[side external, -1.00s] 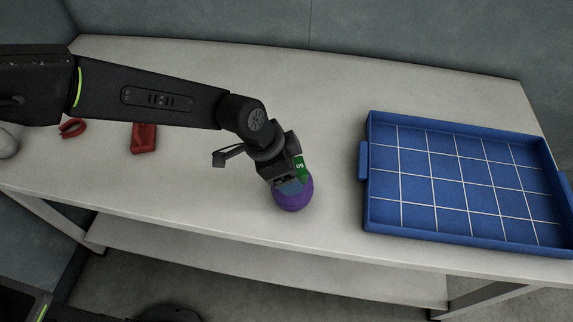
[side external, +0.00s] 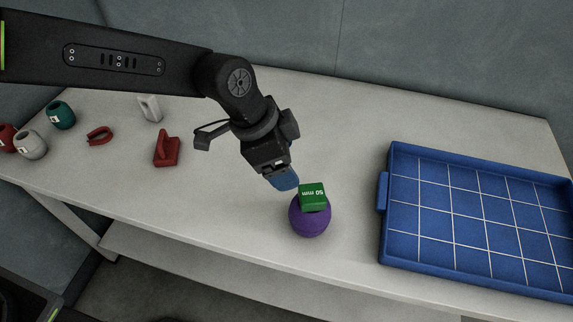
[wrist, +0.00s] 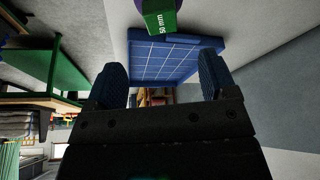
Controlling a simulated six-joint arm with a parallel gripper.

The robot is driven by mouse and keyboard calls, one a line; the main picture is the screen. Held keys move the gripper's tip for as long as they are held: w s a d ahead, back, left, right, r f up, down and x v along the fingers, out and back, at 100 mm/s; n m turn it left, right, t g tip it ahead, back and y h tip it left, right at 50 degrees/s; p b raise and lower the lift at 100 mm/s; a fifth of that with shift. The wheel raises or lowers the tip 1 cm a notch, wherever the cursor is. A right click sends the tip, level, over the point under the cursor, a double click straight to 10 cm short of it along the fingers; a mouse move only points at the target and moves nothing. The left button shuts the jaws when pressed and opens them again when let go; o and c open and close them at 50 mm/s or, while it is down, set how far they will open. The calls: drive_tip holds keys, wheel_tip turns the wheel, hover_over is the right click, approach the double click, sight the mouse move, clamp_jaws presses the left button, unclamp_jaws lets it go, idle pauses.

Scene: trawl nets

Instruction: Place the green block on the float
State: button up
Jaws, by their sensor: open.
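A blue tray (side external: 384,222) with a white grid stands to the right. At the left are a red block-shaped piece (side external: 166,150), a red shackle (side external: 100,136), a white piece (side external: 150,108), and teal (side external: 61,115), white (side external: 31,144) and red (side external: 6,138) floats.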

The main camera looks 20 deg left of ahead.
drive_tip(key=shift+a+r, duration=0.1)
drive_tip(key=shift+r, duration=0.1)
drive_tip(key=s+a+r+n+t, duration=0.1)
drive_tip(key=s+a+r+n, duration=0.1)
drive_tip(key=a+r, duration=0.35)
drive_tip(key=s+a+r+n+t+y, duration=0.1)
drive_tip(key=s+a+r+n, duration=0.15)
drive_tip(key=a, duration=0.65)
drive_tip(key=s+a+r+n, duration=0.1)
drive_tip(key=a+r+n, duration=0.1)
drive_tip(key=a+r, duration=0.35)
drive_tip(key=s+a+f+n+t+y, duration=0.1)
drive_tip(key=s+a+f+n+y, duration=0.2)
drive_tip(key=s+a+n, duration=0.4)
drive_tip(key=s+a, duration=0.5)
drive_tip(key=a, duration=0.2)
drive_tip(key=shift+s+f+t, duration=0.25)
drive_tip(key=shift+s+t, duration=0.15)
